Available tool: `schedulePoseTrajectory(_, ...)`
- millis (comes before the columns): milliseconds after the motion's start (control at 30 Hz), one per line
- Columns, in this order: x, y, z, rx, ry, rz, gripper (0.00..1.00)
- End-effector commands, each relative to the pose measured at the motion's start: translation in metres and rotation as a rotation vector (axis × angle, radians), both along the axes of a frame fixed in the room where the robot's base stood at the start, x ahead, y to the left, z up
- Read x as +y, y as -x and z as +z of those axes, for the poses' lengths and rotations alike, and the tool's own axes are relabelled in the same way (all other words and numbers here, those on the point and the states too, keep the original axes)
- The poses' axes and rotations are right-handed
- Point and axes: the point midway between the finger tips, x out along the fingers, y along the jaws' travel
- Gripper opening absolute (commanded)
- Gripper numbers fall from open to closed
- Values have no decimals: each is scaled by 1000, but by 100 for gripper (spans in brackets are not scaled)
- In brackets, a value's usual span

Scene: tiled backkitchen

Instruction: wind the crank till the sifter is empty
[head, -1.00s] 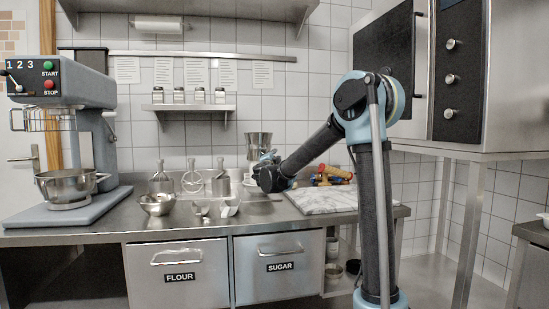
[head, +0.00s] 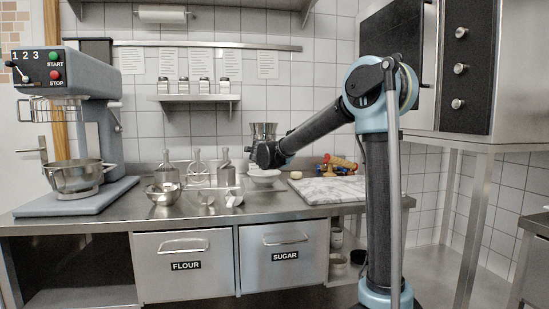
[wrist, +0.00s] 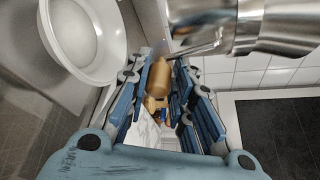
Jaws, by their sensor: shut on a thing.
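The metal sifter (head: 264,130) stands upright above a white bowl (head: 264,177) at the back of the counter. In the wrist view the sifter's shiny side (wrist: 240,28) fills the upper right, and a thin metal crank rod (wrist: 195,48) comes from it. My gripper (wrist: 163,98) is shut on the crank's wooden knob (wrist: 159,78), beside the sifter. The bowl also shows at upper left in the wrist view (wrist: 84,38), pale inside. In the head view my gripper (head: 262,155) hides the sifter's lower part. The inside of the sifter is hidden.
A marble board (head: 330,190) with wooden-handled tools (head: 338,165) lies right of the bowl. A stand mixer (head: 75,130) is at far left, and an oven (head: 465,70) at right.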

Motion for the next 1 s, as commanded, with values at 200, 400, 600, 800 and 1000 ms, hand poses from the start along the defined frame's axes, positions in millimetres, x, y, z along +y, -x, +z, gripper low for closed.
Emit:
schedulePoseTrajectory(200,11,2,-1,43,-155,4,0)
schedulePoseTrajectory(400,17,3,-1,71,-254,4,0)
schedulePoseTrajectory(600,20,4,-1,87,-308,4,0)
schedulePoseTrajectory(800,21,4,0,91,-326,4,0)
schedulePoseTrajectory(1000,21,4,0,91,-327,4,0)
